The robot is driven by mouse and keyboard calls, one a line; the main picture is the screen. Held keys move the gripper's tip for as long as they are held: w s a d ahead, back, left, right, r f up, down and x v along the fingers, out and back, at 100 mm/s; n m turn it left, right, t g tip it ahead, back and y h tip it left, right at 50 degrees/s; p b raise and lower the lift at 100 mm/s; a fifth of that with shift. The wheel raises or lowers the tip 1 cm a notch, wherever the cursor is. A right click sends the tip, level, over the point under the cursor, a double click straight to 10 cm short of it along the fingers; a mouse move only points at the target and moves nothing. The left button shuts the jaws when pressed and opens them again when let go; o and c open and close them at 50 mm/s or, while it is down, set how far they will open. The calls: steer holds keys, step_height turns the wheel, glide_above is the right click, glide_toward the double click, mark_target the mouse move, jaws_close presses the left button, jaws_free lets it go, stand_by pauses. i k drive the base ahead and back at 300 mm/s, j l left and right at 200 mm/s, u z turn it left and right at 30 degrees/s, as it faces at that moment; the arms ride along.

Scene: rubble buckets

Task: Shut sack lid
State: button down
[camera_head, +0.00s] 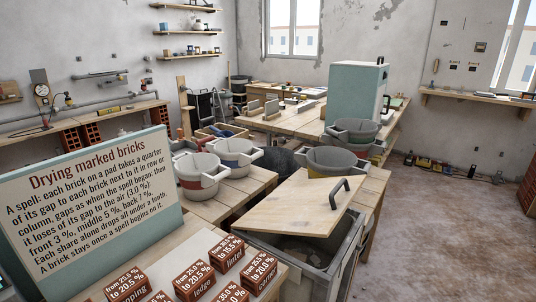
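A pale wooden lid (290,211) with a black bar handle (343,192) sits over a grey bin (318,285) at the lower middle right. I take this to be the sack lid. The lid is partly open: a gap shows between its near edge and the bin's rim. Grey-white contents (296,247) show in the gap, too shaded to tell what they are. My gripper is not in view.
Grey buckets (200,172) stand on a wooden bench behind the bin, and another bucket (334,160) stands just behind the lid. A sign (90,205) and labelled bricks (194,279) fill the lower left. Floor at right (455,225) is clear.

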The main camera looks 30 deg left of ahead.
mark_target(310, 207)
steer(key=i+u, duration=0.65)
steer(key=u, duration=0.2)
steer(key=i+l+u, duration=0.25)
steer(key=u, duration=0.15)
